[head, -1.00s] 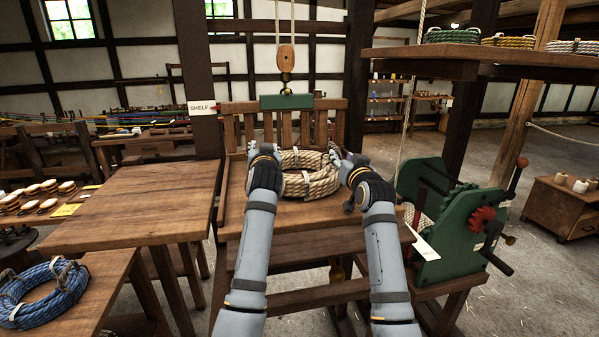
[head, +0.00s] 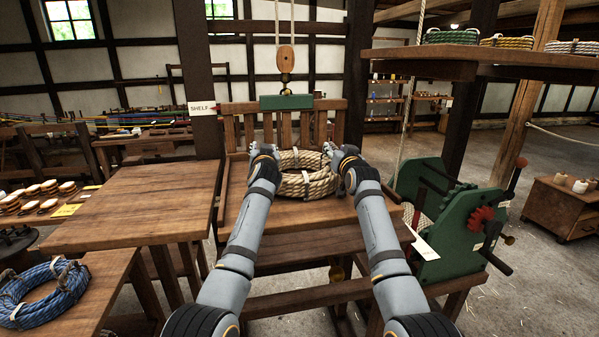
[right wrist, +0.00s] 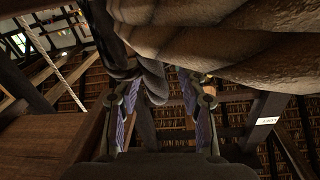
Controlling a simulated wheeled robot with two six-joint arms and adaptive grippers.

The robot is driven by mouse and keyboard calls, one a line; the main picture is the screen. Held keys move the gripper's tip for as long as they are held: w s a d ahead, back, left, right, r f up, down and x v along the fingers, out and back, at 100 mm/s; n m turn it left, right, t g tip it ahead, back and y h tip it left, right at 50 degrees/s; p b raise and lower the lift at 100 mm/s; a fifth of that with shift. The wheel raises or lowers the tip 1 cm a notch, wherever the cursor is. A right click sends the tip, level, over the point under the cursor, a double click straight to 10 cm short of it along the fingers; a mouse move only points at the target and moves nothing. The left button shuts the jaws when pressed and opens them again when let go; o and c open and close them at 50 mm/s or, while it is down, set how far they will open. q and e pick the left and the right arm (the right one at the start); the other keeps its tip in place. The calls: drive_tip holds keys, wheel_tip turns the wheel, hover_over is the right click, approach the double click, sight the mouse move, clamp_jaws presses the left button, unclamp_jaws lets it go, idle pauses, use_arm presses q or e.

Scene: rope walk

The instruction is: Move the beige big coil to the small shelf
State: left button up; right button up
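The beige big coil (head: 308,187) lies flat on a wooden seat-like surface (head: 262,206) with a slatted back. White ties show on its strands. The left fingertips are too small to judge.
A pulley block (head: 286,58) and green bar (head: 286,102) hang behind the coil. A bare table (head: 140,200) is at left, with a blue coil (head: 42,295) on a lower top. A green machine (head: 460,230) stands right; a high shelf (head: 470,58) holds several coils.

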use_arm(q)
clamp_jaws()
use_arm(e)
clamp_jaws()
